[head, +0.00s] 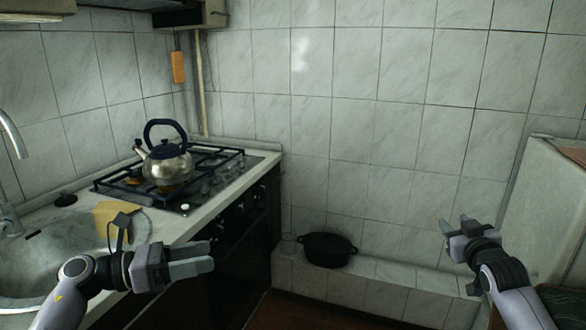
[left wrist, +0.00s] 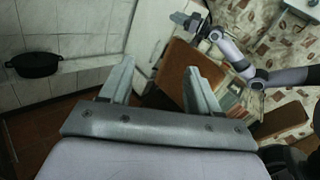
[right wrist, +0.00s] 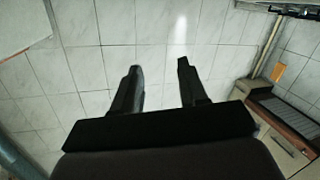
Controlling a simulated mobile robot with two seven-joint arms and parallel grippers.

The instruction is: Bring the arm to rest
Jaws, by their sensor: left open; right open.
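My left gripper (head: 208,258) is open and empty in front of the stove, beside the sink; its parted fingers also show in the left wrist view (left wrist: 158,82). My right gripper (head: 464,225) is open and empty at the right, in front of the tiled wall; its parted fingers also show in the right wrist view (right wrist: 159,72). A black pot (head: 327,250) stands on the low tiled ledge, between the two grippers and apart from both. A metal kettle (head: 168,164) with a dark handle stands on the stove, behind my left gripper.
The gas stove (head: 230,170) and counter with a sink (head: 50,250) run along the left. A white cabinet or fridge (head: 540,215) stands at the right. The tiled ledge (head: 400,283) is bare right of the pot. The space between my arms is free.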

